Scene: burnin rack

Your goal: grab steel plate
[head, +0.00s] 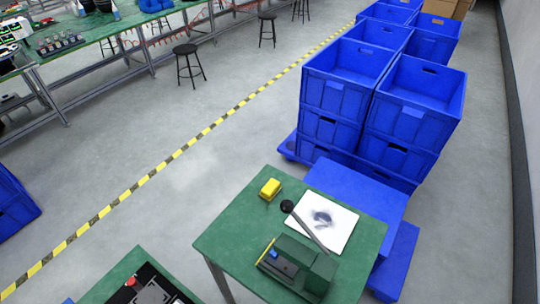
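A pale, flat square plate (342,233) with a dark smudge lies on the green-topped table (225,240) at the lower centre of the head view. I cannot tell from its look whether it is steel. A grey lever with a black round knob (287,206) crosses over its left part and hides some of it. The lever seems to belong to a dark green bench device (315,274) in front of the plate. Neither of my grippers is in view.
A small yellow object (270,188) sits on the same table. Blue crates (335,85) are stacked behind it, with a blue platform (365,192) close behind the table. Another green bench (110,281) stands at bottom left. Open floor (150,225) lies left, crossed by yellow-black tape.

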